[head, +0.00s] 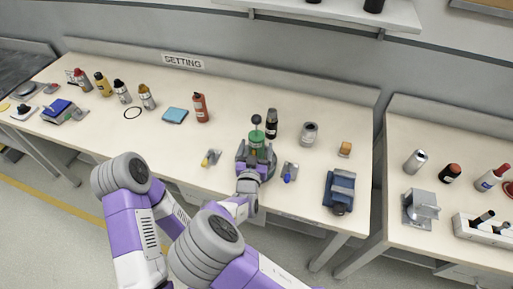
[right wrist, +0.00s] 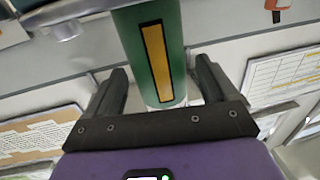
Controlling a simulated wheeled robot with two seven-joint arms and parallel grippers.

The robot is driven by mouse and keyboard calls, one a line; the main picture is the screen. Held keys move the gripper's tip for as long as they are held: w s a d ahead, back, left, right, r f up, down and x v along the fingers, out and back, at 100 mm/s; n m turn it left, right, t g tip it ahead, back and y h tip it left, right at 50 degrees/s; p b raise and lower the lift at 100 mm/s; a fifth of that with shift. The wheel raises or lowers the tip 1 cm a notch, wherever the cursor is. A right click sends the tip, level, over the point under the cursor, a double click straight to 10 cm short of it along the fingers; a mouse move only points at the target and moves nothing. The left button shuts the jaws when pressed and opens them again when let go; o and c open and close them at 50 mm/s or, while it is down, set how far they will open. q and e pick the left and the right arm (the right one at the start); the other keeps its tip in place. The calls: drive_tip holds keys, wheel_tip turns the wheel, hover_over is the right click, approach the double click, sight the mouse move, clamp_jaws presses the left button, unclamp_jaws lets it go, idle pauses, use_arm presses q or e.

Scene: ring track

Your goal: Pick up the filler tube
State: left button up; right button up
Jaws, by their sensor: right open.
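The filler tube looks to be the green upright cylinder (head: 257,140) near the front of the SETTING bench, with a dark round knob above it. In the right wrist view the green tube (right wrist: 158,55) has a yellow, dark-edged strip down its side. My right gripper (head: 256,157) is at the tube, low on its near side. In the right wrist view the fingers of my right gripper (right wrist: 160,82) are spread, one on each side of the tube, with gaps showing. The tube's lower end is partly hidden by the gripper. My left gripper is out of view.
A dark bottle (head: 271,123) stands close behind the tube. A yellow-tipped tool (head: 211,157) and a blue-tipped one (head: 289,172) lie on either side. A red bottle (head: 200,107) and grey can (head: 309,133) stand farther off. A blue-grey device (head: 340,188) sits at right.

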drive_tip(key=shift+w, duration=0.65)
drive_tip(key=shift+r, duration=0.1)
drive_tip(key=c, duration=1.3)
